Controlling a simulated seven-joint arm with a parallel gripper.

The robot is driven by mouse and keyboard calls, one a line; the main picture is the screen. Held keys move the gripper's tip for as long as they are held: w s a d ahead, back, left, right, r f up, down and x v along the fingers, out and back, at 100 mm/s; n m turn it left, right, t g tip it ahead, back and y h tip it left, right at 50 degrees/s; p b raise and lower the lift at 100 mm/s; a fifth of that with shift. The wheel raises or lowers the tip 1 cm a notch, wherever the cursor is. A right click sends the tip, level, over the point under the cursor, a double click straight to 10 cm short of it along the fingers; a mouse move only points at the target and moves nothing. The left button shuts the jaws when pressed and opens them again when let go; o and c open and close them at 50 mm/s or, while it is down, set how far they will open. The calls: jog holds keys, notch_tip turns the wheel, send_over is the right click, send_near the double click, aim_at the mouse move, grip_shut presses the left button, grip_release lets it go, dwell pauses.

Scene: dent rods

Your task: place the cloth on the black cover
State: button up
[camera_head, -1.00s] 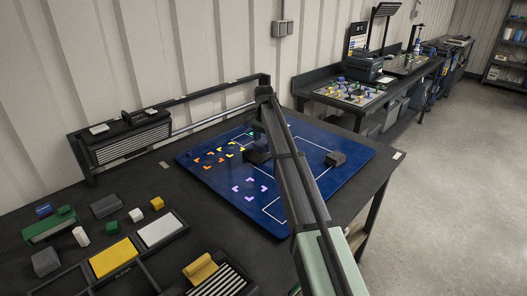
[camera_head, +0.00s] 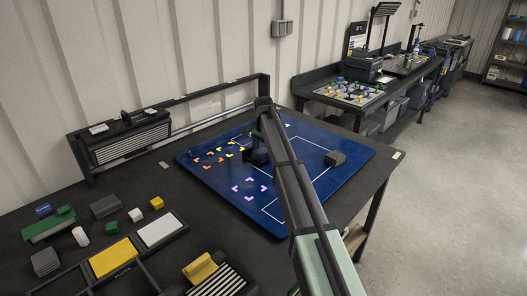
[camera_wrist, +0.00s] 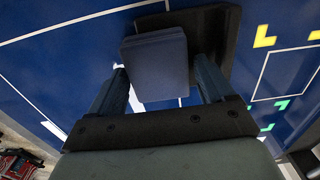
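The cloth (camera_wrist: 155,55) is a dark blue-grey, thick folded square in the wrist view. It appears to lie on the black cover (camera_wrist: 212,25), a flat dark plate, overlapping its left part; whether it touches is hard to tell. My gripper (camera_wrist: 162,72) has its two fingers spread on either side of the cloth's near end. A gap shows between the right finger and the cloth, so it looks open. In the head view my gripper and the dark shape on the blue mat (camera_head: 205,185) run together behind my arm, and the cloth cannot be made out.
A dark block (camera_head: 335,158) stands on the mat's right side. Coloured corner marks and white outlines cover the mat. A yellow block (camera_head: 200,268), trays and several small blocks lie at the front left. A grey-black rack (camera_head: 125,145) stands by the wall.

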aim_at(263, 150)
jog(key=shift+o, duration=0.8)
notch_tip(263, 150, up, 12)
jog(key=shift+r, duration=0.2)
